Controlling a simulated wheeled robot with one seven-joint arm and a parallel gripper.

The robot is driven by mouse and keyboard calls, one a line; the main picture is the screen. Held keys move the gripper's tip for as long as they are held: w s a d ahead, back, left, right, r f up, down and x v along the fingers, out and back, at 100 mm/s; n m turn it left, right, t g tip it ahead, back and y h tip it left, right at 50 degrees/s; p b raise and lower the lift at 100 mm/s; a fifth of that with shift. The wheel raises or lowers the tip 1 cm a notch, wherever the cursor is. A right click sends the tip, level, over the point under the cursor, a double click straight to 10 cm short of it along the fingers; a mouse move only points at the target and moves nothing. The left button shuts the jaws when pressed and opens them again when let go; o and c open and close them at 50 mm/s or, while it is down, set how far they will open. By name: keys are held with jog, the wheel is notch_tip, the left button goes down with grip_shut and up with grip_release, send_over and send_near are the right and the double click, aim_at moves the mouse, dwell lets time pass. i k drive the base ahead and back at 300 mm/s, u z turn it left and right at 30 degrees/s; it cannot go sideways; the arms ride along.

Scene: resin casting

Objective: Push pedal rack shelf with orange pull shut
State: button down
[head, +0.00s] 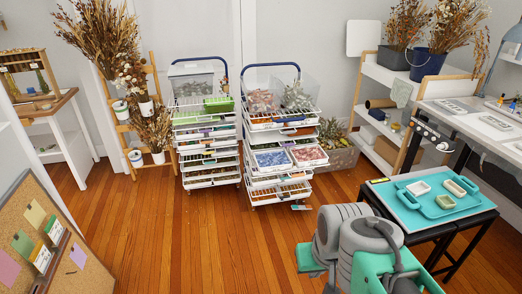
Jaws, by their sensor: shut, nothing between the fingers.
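Two white wire rack trolleys stand side by side in the head view, a left one (208,140) and a right one (281,140). Each has a stack of shallow shelves with small coloured pulls. On the right rack, a middle shelf with blue and pink contents (272,159) sticks out toward me. A small orange pull (289,131) seems to show on the front of an upper shelf there. Other pulls are too small to tell apart surely, so I cannot tell which shelf is the task's. My grey and teal arm fills the lower right; my gripper's fingers are not visible.
A black table (430,231) with a teal tray (437,200) stands right of my arm. A cork board (45,236) is at the lower left. A wooden plant ladder (160,95) stands left of the racks. Wooden floor (200,245) lies open before the racks.

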aim_at(312, 140)
jog(key=u, duration=0.2)
jog(key=i, duration=1.35)
jog(key=u, duration=0.3)
jog(key=i, duration=0.85)
jog(key=u, duration=0.2)
